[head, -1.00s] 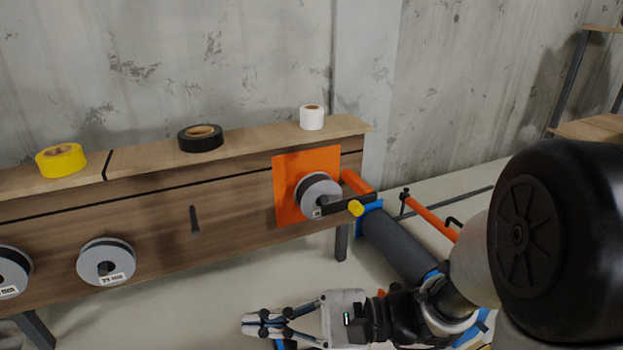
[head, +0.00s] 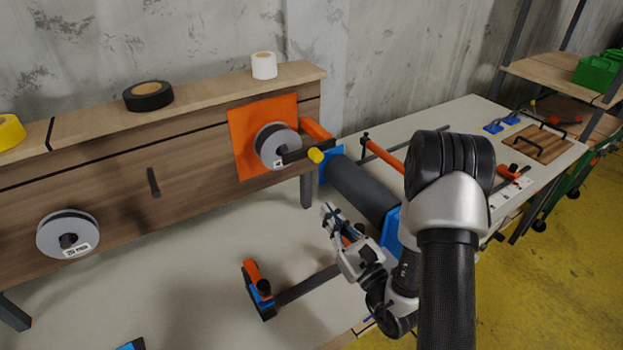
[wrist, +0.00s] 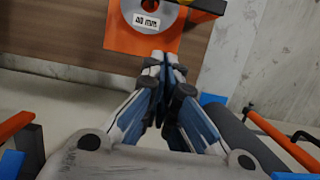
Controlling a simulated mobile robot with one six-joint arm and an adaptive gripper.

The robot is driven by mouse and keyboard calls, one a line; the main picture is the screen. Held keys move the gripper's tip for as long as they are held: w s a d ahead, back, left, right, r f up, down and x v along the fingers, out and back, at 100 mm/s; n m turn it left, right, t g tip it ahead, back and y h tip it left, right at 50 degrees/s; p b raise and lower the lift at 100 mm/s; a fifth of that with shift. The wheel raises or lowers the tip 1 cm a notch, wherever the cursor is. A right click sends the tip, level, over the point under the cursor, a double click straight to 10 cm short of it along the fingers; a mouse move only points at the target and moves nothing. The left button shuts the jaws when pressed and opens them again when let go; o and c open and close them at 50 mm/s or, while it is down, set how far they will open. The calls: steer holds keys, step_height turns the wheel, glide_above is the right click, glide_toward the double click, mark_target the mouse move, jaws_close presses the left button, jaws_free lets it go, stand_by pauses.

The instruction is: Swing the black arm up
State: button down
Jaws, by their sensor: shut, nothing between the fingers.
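The black arm (head: 296,157) sticks out to the right from the hub of a grey reel (head: 270,150) on an orange plate (head: 240,160). It lies roughly level and ends in a yellow knob (head: 316,155). In the wrist view the reel (wrist: 140,28), labelled 40 mm, is at the top, and part of the black arm (wrist: 208,7) shows at the upper edge. My gripper (head: 328,211) is below the knob in the head view, apart from the arm. Its fingertips (wrist: 164,60) are together and empty, pointing toward the plate.
A dark grey roller (head: 362,190) with blue ends lies right of the plate, close to my gripper. An orange bar (head: 384,157) runs behind it. An orange and black clamp (head: 259,290) stands lower left. Tape rolls (head: 149,95) sit on the wooden ledge.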

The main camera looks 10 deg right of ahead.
mark_target(313, 154)
steer(key=w+a+r+b, duration=0.1)
steer(key=w+a+r, duration=0.2)
steer(key=w+r, duration=0.3)
steer(key=shift+w+r, duration=0.25)
steer(key=shift+w, duration=1.3)
steer(key=shift+d, duration=0.1)
